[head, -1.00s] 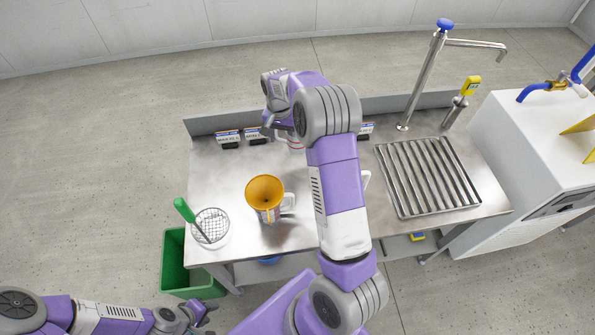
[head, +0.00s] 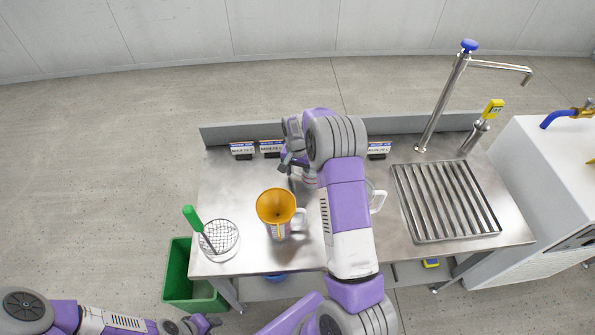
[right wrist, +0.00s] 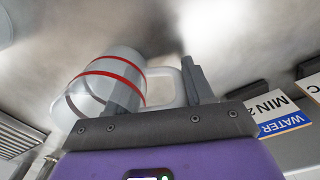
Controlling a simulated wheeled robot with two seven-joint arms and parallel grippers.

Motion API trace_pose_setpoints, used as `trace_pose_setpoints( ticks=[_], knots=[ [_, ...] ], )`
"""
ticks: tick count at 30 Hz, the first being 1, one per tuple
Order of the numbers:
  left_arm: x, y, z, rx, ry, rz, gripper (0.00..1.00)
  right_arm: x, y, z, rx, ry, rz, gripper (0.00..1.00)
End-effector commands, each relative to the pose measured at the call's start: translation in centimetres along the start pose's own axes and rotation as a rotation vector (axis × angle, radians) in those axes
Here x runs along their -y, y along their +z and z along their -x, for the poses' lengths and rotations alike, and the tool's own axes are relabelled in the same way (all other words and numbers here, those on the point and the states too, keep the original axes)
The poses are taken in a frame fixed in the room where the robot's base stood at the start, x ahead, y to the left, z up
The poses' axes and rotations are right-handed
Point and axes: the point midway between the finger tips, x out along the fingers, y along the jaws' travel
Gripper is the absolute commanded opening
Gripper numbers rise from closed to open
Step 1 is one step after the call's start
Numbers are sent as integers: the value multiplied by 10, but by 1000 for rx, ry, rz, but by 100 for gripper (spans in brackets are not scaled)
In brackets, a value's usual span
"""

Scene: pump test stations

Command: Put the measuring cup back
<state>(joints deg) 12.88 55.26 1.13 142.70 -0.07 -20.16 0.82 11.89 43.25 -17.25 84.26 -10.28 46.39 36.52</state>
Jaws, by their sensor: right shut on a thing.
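A clear measuring cup with red bands (right wrist: 110,80) fills the left of the right wrist view. My right gripper (right wrist: 160,85) is shut on its pale handle. In the head view the gripper (head: 291,165) is over the back middle of the steel bench, and a small part of the cup (head: 309,179) shows beside it; my arm hides the rest. I cannot tell whether the cup touches the bench. Another clear jug (head: 377,197) stands partly behind my right forearm. My left gripper (head: 206,322) is low at the left, off the bench; its jaws are unclear.
A handled cup with an orange funnel (head: 276,207) stands at the front. A mesh basket with a green handle (head: 219,240) is at the front left. Label plates (head: 242,150) line the back. A slatted drain (head: 445,200) and tap (head: 440,100) are right. A green bin (head: 178,275) stands below.

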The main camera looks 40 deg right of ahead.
Motion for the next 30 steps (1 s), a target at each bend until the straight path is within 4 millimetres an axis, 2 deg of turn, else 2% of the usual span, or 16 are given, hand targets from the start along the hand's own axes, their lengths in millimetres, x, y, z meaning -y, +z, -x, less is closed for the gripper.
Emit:
trace_pose_setpoints(
  ticks=[5, 6, 11, 19, 22, 26, 30],
  knots=[
    [1, 0, -2, 0, 0, 0, 43, 0, 0, -3, 0, 0, 0, 4],
    [1, 0, -2, 0, 0, 0, 43, 0, 0, -4, 0, 0, 0, 54],
    [1, 0, -2, 0, 0, 0, 43, 0, 0, -2, 0, 0, 0, 78],
    [0, 0, -1, 0, 0, 0, 43, 0, 0, -2, 0, 0, 0, 78],
    [-1, 0, 2, 0, 0, 0, 43, 0, 0, 4, -1, -1, 0, 78],
    [-2, 0, 6, 0, 0, 0, 43, 0, -1, 25, -3, -2, 0, 78],
    [-5, 1, 13, 0, 0, 0, 43, 1, 0, 56, -3, -3, 1, 78]
  ],
)
